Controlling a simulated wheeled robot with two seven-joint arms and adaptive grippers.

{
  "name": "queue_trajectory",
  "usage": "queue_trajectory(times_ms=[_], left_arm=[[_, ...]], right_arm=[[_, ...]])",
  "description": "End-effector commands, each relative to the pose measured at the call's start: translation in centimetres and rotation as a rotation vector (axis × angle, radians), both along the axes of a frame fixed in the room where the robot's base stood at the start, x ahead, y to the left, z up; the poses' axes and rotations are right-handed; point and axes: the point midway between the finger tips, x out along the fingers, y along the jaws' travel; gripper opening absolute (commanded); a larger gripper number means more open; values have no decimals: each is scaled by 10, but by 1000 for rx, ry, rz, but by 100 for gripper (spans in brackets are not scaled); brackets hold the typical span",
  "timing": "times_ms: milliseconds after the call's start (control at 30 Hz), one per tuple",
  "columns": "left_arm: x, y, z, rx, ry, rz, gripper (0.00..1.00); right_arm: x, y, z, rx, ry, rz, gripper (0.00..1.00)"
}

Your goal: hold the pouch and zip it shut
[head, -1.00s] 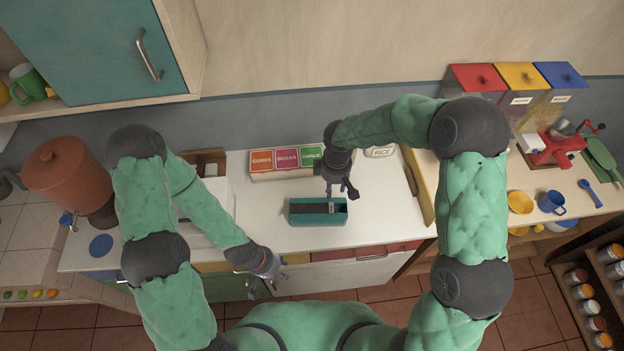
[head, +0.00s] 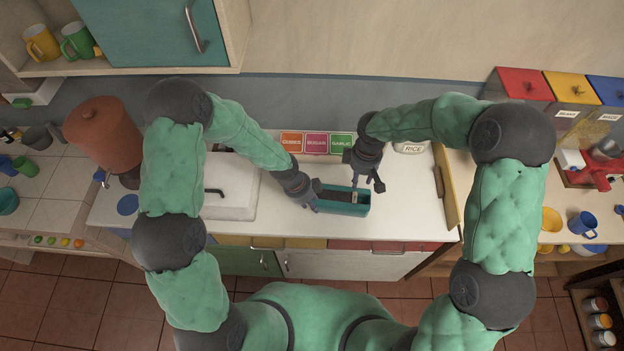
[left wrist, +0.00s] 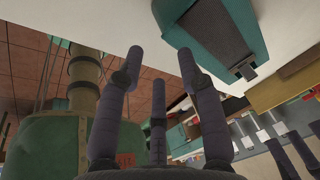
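The teal pouch (head: 345,209) lies on the white counter, with a dark strip along its top and a small light piece toward its right end. It also shows at the upper right of the left wrist view (left wrist: 247,22). My left gripper (head: 312,206) is at the pouch's left end; its fingers are spread and empty in the left wrist view (left wrist: 160,58), apart from the pouch. My right gripper (head: 367,187) is above the pouch's right part, pointing down, with fingers apart. Whether it touches the pouch is unclear.
Behind the pouch are the label cards (head: 316,143) and a rice jar (head: 410,147). A yellow panel edge (head: 446,190) bounds the counter on the right. The counter right of the pouch is clear.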

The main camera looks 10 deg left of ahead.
Motion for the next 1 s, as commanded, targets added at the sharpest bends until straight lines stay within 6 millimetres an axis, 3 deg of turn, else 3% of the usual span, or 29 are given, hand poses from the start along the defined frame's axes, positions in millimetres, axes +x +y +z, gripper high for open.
queue_trajectory(times_ms=[300,500,767,1000], left_arm=[[34,-4,23,172,-116,-760,37],[51,0,36,257,-136,-1078,37],[57,3,37,293,-136,-1211,37],[57,3,5,290,-133,-1209,37]], right_arm=[[0,0,0,0,0,0,39],[0,0,0,0,0,0,39],[0,0,0,0,0,0,39],[0,0,0,0,0,0,39]])
